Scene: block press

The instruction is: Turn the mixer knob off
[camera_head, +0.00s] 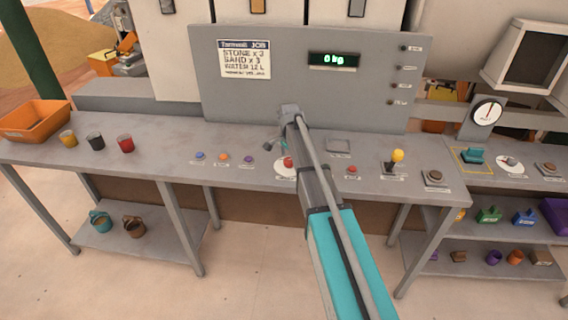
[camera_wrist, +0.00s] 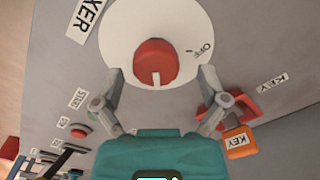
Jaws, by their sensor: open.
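The mixer knob (camera_wrist: 155,58) is red and round, with a pale pointer line on the side facing my gripper. It sits on a white dial (camera_wrist: 125,28), whose OFF mark is to the right of the knob; the pointer is not at that mark. In the head view the knob (camera_head: 288,161) is partly hidden behind my arm. My gripper (camera_wrist: 162,75) is open and empty, with one finger on each side of the knob's near edge. I see gaps between the fingers and the knob. In the head view my arm hides most of the gripper.
A red key switch (camera_wrist: 238,105) with an orange KEY tag (camera_wrist: 240,143) lies close to the right finger. The grey panel (camera_head: 300,85) rises behind the counter. A yellow-topped lever (camera_head: 397,157) stands farther right.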

